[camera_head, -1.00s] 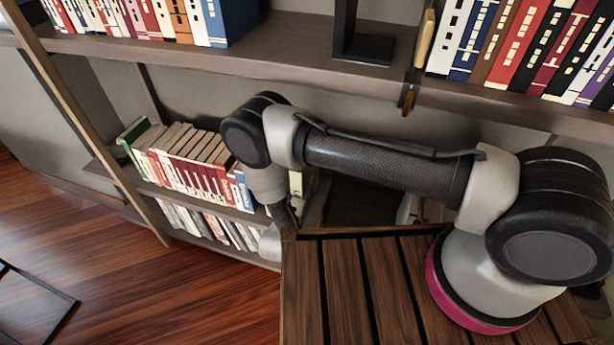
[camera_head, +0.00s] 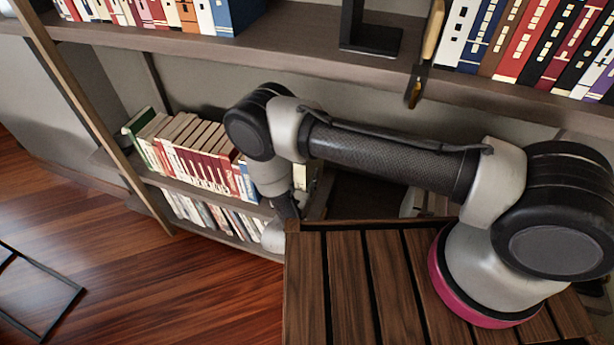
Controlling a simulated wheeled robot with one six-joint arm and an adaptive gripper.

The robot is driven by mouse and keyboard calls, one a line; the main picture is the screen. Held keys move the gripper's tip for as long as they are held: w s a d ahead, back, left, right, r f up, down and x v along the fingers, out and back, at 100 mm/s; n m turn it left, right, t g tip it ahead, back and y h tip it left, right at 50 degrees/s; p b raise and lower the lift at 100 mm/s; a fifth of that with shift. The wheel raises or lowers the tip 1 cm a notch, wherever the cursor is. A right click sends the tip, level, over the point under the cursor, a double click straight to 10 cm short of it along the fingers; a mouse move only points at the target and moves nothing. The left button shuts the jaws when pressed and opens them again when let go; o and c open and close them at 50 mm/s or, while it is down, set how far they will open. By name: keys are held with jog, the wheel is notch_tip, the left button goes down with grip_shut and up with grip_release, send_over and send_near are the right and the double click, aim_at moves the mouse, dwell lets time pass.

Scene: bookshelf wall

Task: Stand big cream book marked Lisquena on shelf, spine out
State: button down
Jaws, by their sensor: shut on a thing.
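I cannot make out a big cream book marked Lisquena in this view. My arm bends down past the far left corner of my slatted wooden top, and its wrist end dips behind that corner. My gripper's fingers and anything in them are hidden there. The upper shelf (camera_head: 300,42) has a bare stretch between a blue book (camera_head: 236,14) on the left and a black bookend (camera_head: 368,36). The lower shelf (camera_head: 250,207) holds a row of books (camera_head: 195,155), with my wrist close to its right end.
More books (camera_head: 530,40) stand on the upper shelf at right. A tan and dark upright piece (camera_head: 430,45) is at the shelf's front edge. A bottom shelf (camera_head: 255,245) holds pale books. Wooden floor (camera_head: 150,275) is open at left, with a black frame (camera_head: 45,312) on it.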

aim_at(310, 169)
jog(key=shift+f, duration=0.15)
dwell(0.3)
jog(key=c, duration=0.9)
grip_release()
notch_tip(310, 169, up, 10)
